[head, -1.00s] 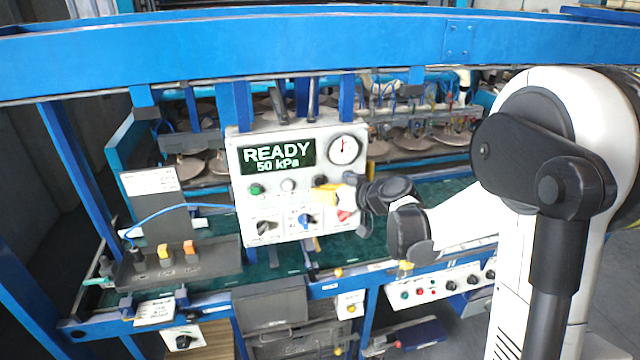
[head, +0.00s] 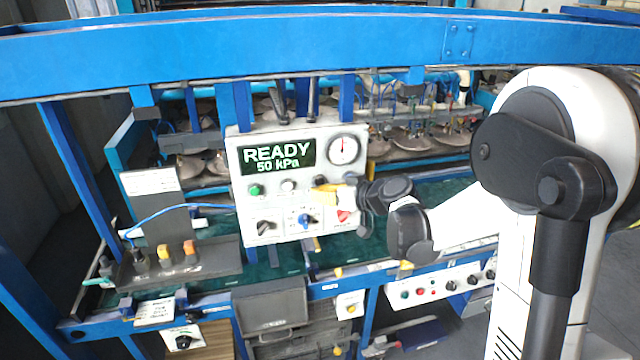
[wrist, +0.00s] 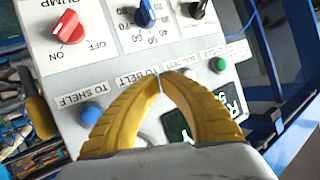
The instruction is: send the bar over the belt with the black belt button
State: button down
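The white control panel (head: 298,205) has a display reading READY 50 kPa. The black button (head: 320,181) is in its upper button row, right of a white button (head: 288,185) and a green one (head: 255,189). My gripper (head: 326,188) is in front of the panel, its yellow fingertips close by the black button. In the wrist view the yellow fingers (wrist: 160,77) meet at their tips near the TO BELT label and hide the black button. Whether they touch it I cannot tell. A long bar with hoses (head: 418,113) is behind the panel, over round dishes.
A blue button (wrist: 91,113) labelled TO SHELF is beside the fingers. Several knobs, including a red one (wrist: 68,27), are also on the panel. A blue beam (head: 230,52) crosses above. A grey switch box (head: 180,262) stands at left on the green surface.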

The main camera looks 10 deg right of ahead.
jog(key=shift+w, duration=0.2)
jog(key=shift+w, duration=0.25)
